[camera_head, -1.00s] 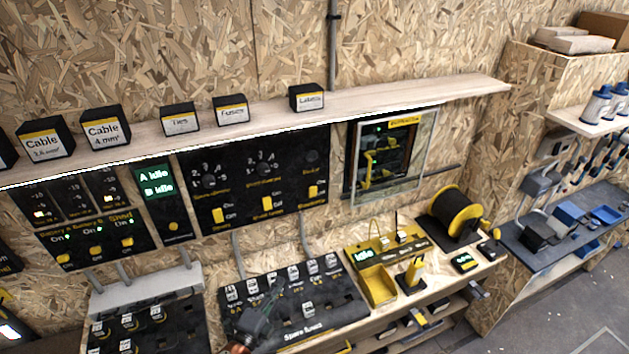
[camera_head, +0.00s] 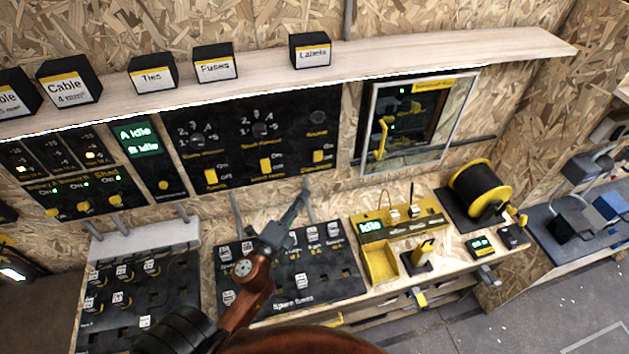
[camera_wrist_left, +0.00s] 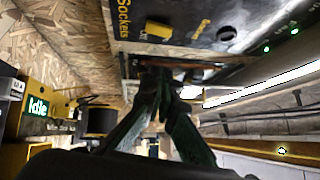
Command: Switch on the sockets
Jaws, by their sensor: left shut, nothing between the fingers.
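The black switch panel (camera_head: 240,125) on the wall has three yellow switches, each beside On/Off lettering. The right one, the sockets switch (camera_head: 318,156), appears level with the lower word, Off. In the left wrist view, the sockets switch (camera_wrist_left: 158,30) shows beside the printed word Sockets. My left gripper (camera_head: 302,196) is shut and empty, pointing up below the right end of the panel and apart from the switch in the head view. Its shut fingers also show in the left wrist view (camera_wrist_left: 163,78). My right gripper is not in view.
A wooden shelf (camera_head: 400,59) with labelled boxes juts out above the panel. A glass-fronted cabinet (camera_head: 415,120) hangs to the right. The spare fuses board (camera_head: 335,280) lies below my left gripper. A yellow tray (camera_head: 381,262) and a cable reel (camera_head: 480,188) stand to the right.

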